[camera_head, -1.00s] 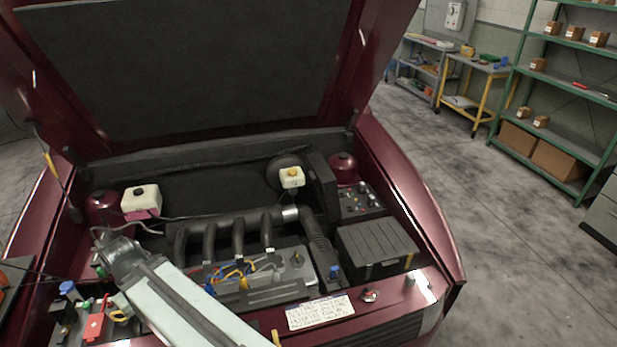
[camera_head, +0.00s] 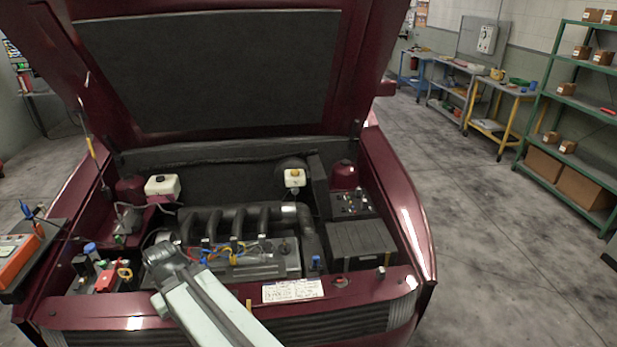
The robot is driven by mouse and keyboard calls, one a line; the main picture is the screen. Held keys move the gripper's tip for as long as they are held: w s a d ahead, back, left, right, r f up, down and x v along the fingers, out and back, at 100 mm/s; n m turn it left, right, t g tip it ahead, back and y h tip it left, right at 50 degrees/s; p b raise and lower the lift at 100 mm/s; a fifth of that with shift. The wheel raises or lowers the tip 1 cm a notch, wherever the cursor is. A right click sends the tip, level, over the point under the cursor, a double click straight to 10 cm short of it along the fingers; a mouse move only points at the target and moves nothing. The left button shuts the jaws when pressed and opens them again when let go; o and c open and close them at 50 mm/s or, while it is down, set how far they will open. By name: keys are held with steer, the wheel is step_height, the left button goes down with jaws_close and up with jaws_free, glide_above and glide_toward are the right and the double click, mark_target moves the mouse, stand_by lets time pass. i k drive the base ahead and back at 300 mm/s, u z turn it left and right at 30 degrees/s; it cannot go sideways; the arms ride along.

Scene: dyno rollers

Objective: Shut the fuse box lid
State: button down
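The fuse box (camera_head: 352,203) is at the right side of the engine bay, in front of the red dome, with small fuses and relays showing inside. Its dark lid (camera_head: 319,184) appears to stand upright along the box's left edge, so the box is open. My gripper (camera_head: 160,254), at the far end of my pale arm, is over the front left of the engine bay, well left of the fuse box and apart from it. Its fingers cannot be made out, and nothing is clearly held in it.
The raised hood (camera_head: 205,75) hangs over the bay, with a prop rod (camera_head: 92,150) at left. A ribbed black box (camera_head: 361,244) sits in front of the fuse box. Intake pipes (camera_head: 238,218) lie between my gripper and the fuse box. Floor right of the car is clear.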

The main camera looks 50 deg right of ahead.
mark_target(315, 172)
steer(key=z, duration=0.35)
steer(key=i, duration=1)
steer(key=u, duration=0.05)
